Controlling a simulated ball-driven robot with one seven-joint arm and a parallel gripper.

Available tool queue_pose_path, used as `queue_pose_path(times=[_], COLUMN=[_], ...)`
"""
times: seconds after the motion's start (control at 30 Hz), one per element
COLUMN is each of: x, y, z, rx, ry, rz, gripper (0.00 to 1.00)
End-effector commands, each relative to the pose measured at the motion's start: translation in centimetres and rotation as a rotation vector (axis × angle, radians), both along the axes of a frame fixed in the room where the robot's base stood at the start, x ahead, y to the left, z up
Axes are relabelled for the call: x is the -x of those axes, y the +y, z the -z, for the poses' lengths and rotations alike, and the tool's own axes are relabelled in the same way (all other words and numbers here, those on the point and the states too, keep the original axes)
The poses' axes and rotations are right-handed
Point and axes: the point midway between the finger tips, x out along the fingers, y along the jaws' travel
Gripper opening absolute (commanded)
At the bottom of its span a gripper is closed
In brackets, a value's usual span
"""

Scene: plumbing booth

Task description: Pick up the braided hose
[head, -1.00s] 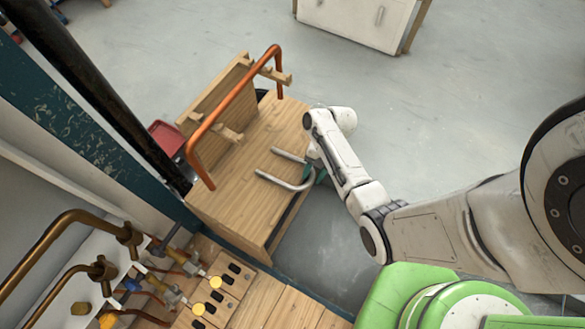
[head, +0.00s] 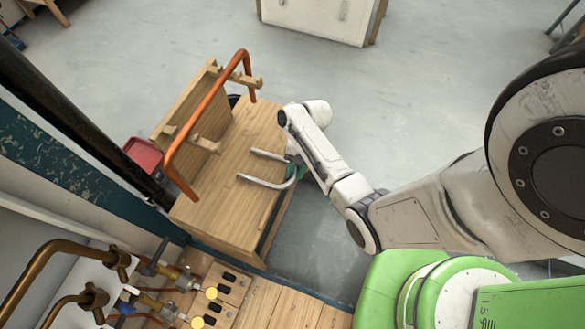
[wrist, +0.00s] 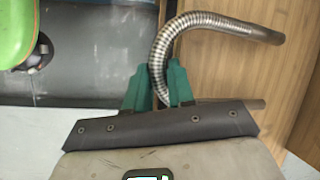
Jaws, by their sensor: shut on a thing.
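The braided hose (head: 268,184) is a silvery, ribbed U-shaped tube above the wooden cabinet top, its open ends pointing left in the head view. In the wrist view the hose (wrist: 197,22) arches up from between the green fingers and bends to the right. My gripper (wrist: 160,82) is shut on the hose, with one green finger on each side of it. In the head view my gripper (head: 293,170) is at the right edge of the cabinet, mostly hidden behind my arm. I cannot tell whether the hose touches the wood.
A wooden cabinet (head: 222,205) carries a rack with a bent copper pipe (head: 208,108). A red bin (head: 143,155) stands behind it. Brass valves and pipes (head: 170,305) are at the lower left. Grey floor (head: 420,90) is open beyond the cabinet.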

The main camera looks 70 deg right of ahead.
Motion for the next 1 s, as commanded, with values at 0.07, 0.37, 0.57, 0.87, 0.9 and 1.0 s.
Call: queue_pose_path(times=[0.07, 0.37, 0.57, 0.87, 0.9, 1.0], x=[-0.1, 4.3, 8.6, 12.2, 12.4, 12.7], y=[0.0, 2.0, 3.9, 5.5, 5.6, 5.7], z=[-1.6, -7.5, -9.7, -11.4, -11.5, -11.6], rx=[0.002, 0.001, -0.001, -0.001, 0.000, 0.000], ry=[-0.003, -0.001, 0.001, 0.000, -0.001, -0.001], rz=[0.000, -0.001, -0.001, -0.001, -0.002, -0.002], gripper=[0.00, 0.00, 0.00, 0.00, 0.00, 0.00])
